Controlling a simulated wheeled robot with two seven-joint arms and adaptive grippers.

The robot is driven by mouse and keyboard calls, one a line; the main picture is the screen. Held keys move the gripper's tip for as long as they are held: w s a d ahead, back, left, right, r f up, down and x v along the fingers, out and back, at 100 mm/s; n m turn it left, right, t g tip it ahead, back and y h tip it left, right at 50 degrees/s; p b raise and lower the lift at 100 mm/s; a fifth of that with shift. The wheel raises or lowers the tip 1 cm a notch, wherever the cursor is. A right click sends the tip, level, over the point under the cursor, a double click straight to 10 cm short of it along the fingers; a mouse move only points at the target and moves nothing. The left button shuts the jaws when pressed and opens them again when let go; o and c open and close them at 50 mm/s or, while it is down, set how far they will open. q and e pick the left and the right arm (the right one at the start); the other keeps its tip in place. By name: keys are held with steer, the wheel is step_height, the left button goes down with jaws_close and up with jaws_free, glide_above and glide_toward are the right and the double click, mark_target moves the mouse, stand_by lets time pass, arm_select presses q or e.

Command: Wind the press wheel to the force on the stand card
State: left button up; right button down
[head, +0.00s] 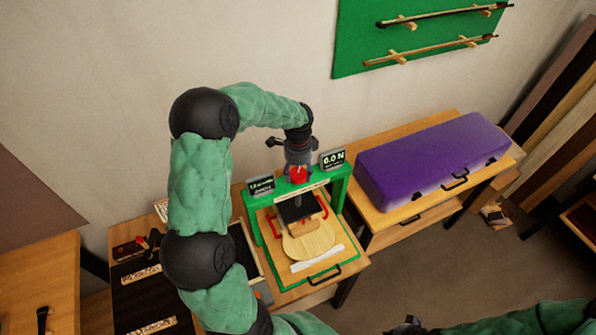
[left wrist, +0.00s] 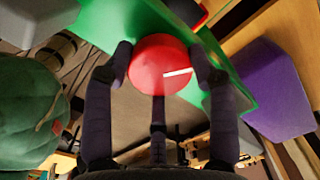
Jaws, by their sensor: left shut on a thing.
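The green press stand (head: 253,222) stands on the wooden bench. Its red press wheel (head: 298,175) sits on top; in the left wrist view the wheel (left wrist: 158,64) shows a white mark pointing right. My left gripper (head: 298,157) comes down from above and is shut on the wheel, with fingers around its rim. A second dark card (head: 262,185) carries text too small to read surely. Below the press head lies a pale wooden plate (head: 308,240). My right gripper (head: 407,326) shows only partly at the bottom edge.
A purple case (head: 430,160) lies on the bench to the right. A dark mat (head: 140,290) with small parts is at the left. Bows hang on a green wall board (head: 350,40). A white strip (head: 317,258) lies in front of the plate.

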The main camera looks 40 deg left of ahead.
mark_target(299, 173)
stand_by(0.5)
arm_select(q)
steer(key=o, duration=1.1)
steer(key=shift+w, duration=0.1)
steer(key=shift+o, duration=0.2)
steer(key=shift+r, duration=0.1)
step_height(299, 173, up, 12)
stand_by(0.9)
